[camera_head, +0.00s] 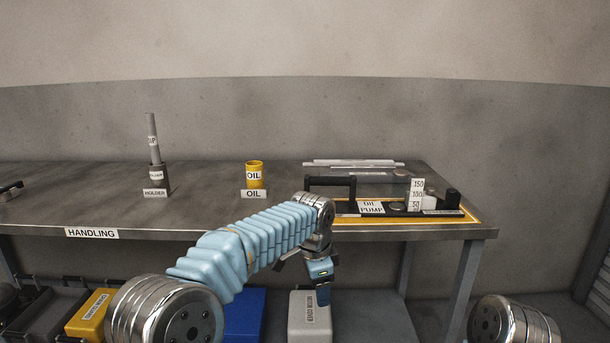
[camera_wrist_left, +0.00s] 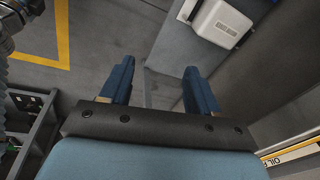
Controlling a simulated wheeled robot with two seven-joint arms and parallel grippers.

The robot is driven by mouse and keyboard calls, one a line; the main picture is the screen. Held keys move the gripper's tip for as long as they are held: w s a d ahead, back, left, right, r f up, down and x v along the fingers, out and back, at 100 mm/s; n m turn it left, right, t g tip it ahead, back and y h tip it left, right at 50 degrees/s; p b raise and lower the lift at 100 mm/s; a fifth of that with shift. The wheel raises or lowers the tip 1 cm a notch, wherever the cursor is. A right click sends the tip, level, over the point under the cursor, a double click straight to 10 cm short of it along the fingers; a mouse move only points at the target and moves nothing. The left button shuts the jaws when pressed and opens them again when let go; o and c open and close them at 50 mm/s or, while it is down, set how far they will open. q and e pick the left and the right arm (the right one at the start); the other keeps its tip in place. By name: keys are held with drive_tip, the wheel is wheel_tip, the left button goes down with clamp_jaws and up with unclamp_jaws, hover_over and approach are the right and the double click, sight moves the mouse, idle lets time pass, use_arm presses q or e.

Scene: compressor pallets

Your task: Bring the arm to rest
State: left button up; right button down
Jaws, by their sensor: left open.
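My left arm (camera_head: 250,243) comes in from the left in a light blue sleeve and reaches to the front edge of the bench. My left gripper (camera_head: 321,270) hangs in front of that edge, below the bench top. In the left wrist view its two blue fingers (camera_wrist_left: 157,88) stand wide apart with nothing between them, only floor beyond. Of my right arm only a metal joint (camera_head: 513,322) shows at the bottom right; its gripper is out of view.
The bench (camera_head: 210,210) holds a holder (camera_head: 155,178) with a grey tube, a yellow oil cup (camera_head: 254,176) and the oil pump tray (camera_head: 455,217). Below are a yellow bin (camera_head: 88,316), a blue bin (camera_head: 244,318) and a white box (camera_head: 309,318). The bench top between holder and cup is clear.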

use_arm(q)
drive_tip(key=s+a+f+n+g+h, duration=0.1)
drive_tip(key=s+a+f+n, duration=0.1)
drive_tip(key=f, duration=0.7)
drive_tip(key=s+a+f+n, duration=0.3)
drive_tip(key=f, duration=0.6)
drive_tip(key=s+a+f+n+g+h, duration=0.1)
drive_tip(key=s+a+f+n, duration=0.1)
drive_tip(key=f, duration=0.7)
drive_tip(key=s+a+f+n, duration=0.2)
drive_tip(key=s+f+n, duration=0.1)
drive_tip(key=s, duration=0.4)
drive_tip(key=s+a+f+n, duration=0.2)
drive_tip(key=s+f+n, duration=0.1)
drive_tip(key=s, duration=0.5)
drive_tip(key=s+a+f+n+h, duration=0.1)
drive_tip(key=s+a+f+n, duration=0.1)
drive_tip(key=s, duration=0.5)
wheel_tip(320, 180, down, 2)
drive_tip(key=shift+s+a+f+n+t, duration=0.15)
drive_tip(key=shift+a+f+n+t, duration=0.15)
drive_tip(key=shift+n, duration=0.6)
